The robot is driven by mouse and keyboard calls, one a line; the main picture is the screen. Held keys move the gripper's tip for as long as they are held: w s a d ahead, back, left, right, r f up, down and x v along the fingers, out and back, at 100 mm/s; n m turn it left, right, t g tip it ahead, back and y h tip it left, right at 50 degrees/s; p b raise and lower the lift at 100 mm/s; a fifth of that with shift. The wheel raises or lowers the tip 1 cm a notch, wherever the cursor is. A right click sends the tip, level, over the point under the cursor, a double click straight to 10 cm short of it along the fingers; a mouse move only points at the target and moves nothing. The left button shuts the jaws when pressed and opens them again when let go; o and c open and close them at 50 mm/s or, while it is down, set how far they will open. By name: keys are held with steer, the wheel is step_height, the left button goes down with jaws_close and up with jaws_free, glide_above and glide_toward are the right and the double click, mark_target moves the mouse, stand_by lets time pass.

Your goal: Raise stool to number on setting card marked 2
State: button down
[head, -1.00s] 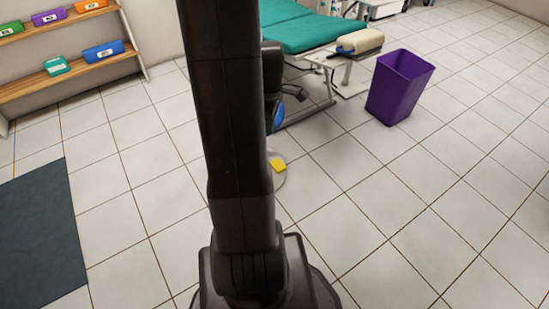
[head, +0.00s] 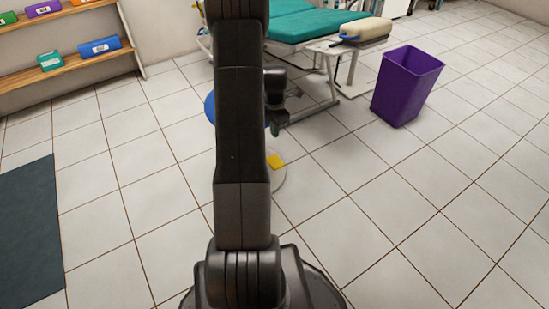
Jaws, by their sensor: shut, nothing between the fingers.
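The stool shows only in part behind my arm in the head view. An edge of its round blue seat (head: 209,107) shows left of my arm, and its pale round base (head: 277,182) shows lower right. A yellow piece (head: 276,162) sits on that base; I cannot make out any marking on it. The stool's column is hidden by my arm. My gripper (head: 275,129) points down just right of my arm, near the stool, shut and empty. I cannot tell whether it touches the stool. I cannot make out a setting card or a height scale.
A purple bin (head: 407,87) stands right of the teal couch (head: 315,25), which has a cream roll (head: 361,30) at its end. Shelves (head: 75,65) with coloured boxes are at the left, above a dark mat (head: 28,235). The tiled floor between is clear.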

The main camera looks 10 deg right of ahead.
mark_target(275, 162)
step_height(275, 162, down, 14)
steer(key=b, duration=0.5)
steer(key=shift+f, duration=0.1)
